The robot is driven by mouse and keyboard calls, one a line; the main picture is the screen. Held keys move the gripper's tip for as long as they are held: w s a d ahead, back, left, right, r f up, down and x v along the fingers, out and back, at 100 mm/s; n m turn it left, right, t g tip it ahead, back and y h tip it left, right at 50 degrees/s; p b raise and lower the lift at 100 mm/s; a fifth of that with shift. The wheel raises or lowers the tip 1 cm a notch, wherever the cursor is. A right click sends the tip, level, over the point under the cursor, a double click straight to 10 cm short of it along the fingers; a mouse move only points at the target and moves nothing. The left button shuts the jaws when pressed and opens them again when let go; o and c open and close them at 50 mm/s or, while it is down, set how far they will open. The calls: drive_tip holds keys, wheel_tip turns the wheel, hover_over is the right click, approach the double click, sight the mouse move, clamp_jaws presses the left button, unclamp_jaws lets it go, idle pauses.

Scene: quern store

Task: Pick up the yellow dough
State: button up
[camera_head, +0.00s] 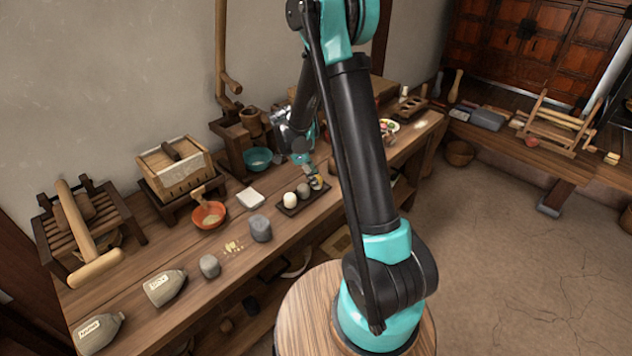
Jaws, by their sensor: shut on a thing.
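My gripper (312,171) is small in the view and points down at the far right end of a dark tray (290,212) on the wooden bench. It is shut on a small yellowish piece, which I take to be the yellow dough (317,184). The fingers partly hide the dough, and I cannot tell whether it still touches the tray. A pale cream ball (290,200) and a grey ball (304,190) sit on the same tray to the left of my gripper.
The bench (235,285) also holds a white square (250,197), an orange bowl (209,215), a teal bowl (257,159), grey stone pieces (260,229), yellow crumbs (234,247) and two grey bottles (165,287). A wooden box press (175,170) stands behind. My arm hides part of the bench.

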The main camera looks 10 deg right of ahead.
wheel_tip(320, 180, up, 20)
idle(0.6)
idle(0.8)
